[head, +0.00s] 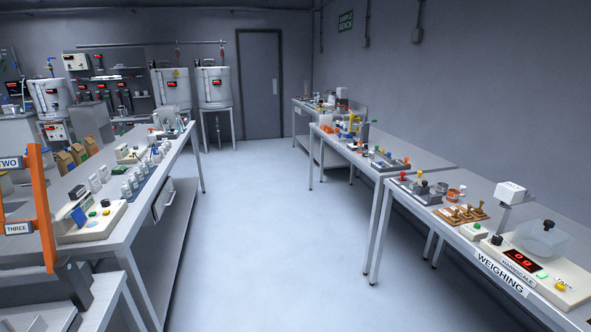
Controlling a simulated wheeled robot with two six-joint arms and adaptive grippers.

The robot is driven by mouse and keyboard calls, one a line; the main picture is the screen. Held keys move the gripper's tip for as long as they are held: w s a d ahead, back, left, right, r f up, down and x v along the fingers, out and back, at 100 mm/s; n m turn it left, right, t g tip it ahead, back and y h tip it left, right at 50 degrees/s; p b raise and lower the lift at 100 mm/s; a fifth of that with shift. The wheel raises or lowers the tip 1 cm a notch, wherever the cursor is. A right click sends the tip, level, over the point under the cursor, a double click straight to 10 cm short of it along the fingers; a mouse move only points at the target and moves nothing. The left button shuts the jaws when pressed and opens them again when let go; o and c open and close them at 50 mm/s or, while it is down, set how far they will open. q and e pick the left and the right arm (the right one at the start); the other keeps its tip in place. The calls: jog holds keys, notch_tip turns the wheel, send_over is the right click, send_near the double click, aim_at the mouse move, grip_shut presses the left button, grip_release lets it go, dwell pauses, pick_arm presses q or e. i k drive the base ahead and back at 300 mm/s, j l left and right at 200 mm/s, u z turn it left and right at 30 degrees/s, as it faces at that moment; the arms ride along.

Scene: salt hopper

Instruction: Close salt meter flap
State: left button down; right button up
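Neither of my grippers shows in the head view. Three pale cylindrical vessels with small red displays stand toward the back left: a left one (50,98), a middle one (172,90) and a right one (214,90). The right one rests on a tall legged stand. No readable label marks any of them as the salt hopper. At this distance I cannot make out a meter flap or whether one is open or shut.
A clear floor aisle (255,220) runs to a dark grey door (260,84). A long equipment bench (140,235) lines the left. Benches line the right wall, with a scale (540,262) marked WEIGHING nearest. An orange frame (44,205) with signs TWO and THREE stands near left.

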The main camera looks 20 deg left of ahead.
aim_at(79, 216)
jog(key=i+j+u, duration=0.2)
jog(key=i+u, duration=0.2)
jog(key=i+j+u, duration=0.1)
jog(key=i+u, duration=0.6)
jog(key=u, duration=0.15)
jog(key=i+l+u, duration=0.15)
jog(key=i+u, duration=0.3)
jog(key=i+l+u, duration=0.25)
jog(key=u, duration=0.15)
